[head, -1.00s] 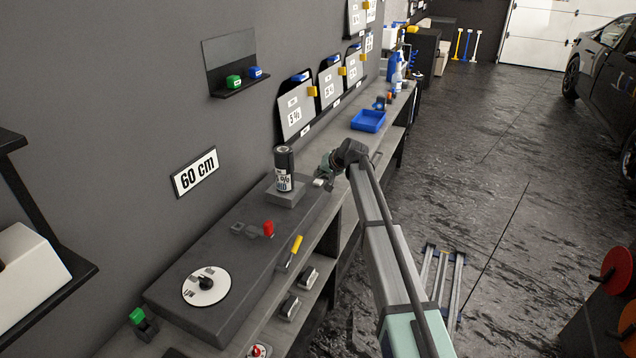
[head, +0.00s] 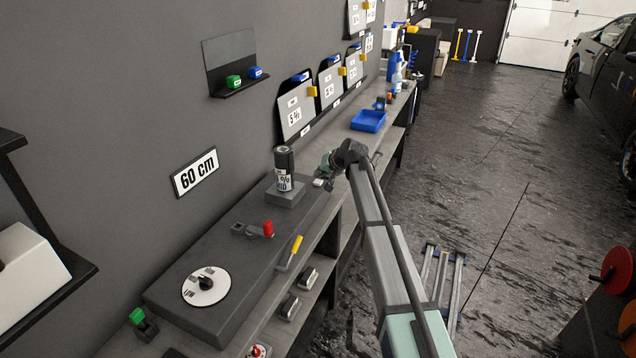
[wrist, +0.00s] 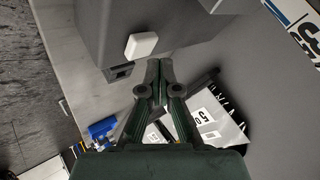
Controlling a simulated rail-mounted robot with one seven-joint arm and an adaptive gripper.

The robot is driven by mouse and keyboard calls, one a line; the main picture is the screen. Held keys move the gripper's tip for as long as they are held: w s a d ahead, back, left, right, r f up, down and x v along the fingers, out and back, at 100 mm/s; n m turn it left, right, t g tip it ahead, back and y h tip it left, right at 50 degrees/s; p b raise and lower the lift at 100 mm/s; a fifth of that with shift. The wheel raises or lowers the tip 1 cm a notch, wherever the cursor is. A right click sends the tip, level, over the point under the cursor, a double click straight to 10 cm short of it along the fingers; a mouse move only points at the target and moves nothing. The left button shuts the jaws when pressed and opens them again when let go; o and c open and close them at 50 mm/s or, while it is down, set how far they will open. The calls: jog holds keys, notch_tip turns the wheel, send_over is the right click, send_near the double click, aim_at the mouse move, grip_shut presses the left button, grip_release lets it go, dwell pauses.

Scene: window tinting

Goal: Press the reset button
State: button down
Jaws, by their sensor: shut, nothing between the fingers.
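A small white block-like button (wrist: 141,45) sticks out from the end of a dark grey housing (wrist: 100,20) in the wrist view; no label can be read on it. A small pale piece (head: 318,182) beside my gripper in the head view looks like the same button. My gripper (wrist: 159,62) is shut and empty. Its fingertips are just right of and below the white button in the wrist view, and I cannot tell whether they touch it. In the head view my gripper (head: 328,181) is at the far end of the long grey housing (head: 235,240).
A dark labelled can (head: 284,168) stands on a block by the gripper. A red-tipped lever (head: 268,229), a dial (head: 206,286) and a yellow-handled tool (head: 295,246) are nearer. A blue tray (head: 368,121) lies farther along the bench. The floor at right is mostly open.

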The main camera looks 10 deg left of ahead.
aim_at(319, 182)
jog(key=shift+f, duration=0.4)
jog(key=shift+f+b, duration=0.45)
jog(key=shift+b, duration=0.05)
dwell(0.6)
jog(key=shift+r, duration=0.1)
dwell(0.3)
jog(key=shift+r+p, duration=0.3)
jog(key=shift+r, duration=0.5)
jog(key=shift+r+p, duration=0.85)
jog(key=shift+r, duration=1.65)
